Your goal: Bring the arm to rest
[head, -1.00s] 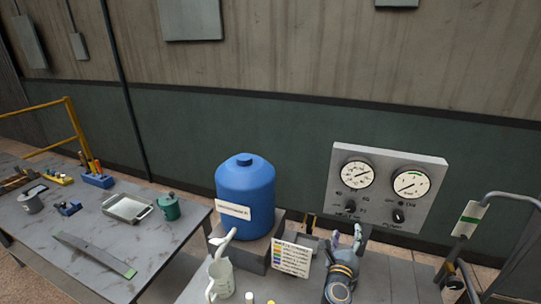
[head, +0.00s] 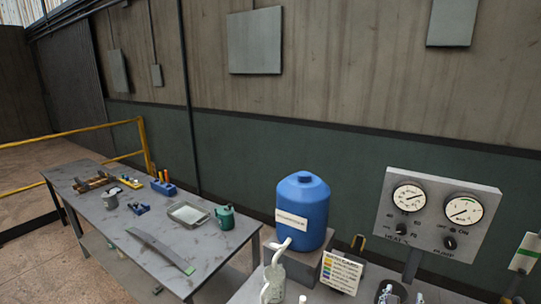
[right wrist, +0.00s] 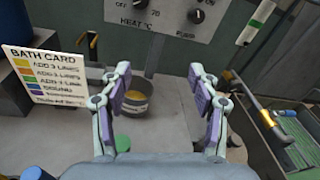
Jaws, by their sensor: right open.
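My left gripper is not in view.
A gauge panel (head: 432,237) stands behind the bench. A green tray with tools (right wrist: 296,135) lies right. A grey table (head: 105,225) stands further left.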

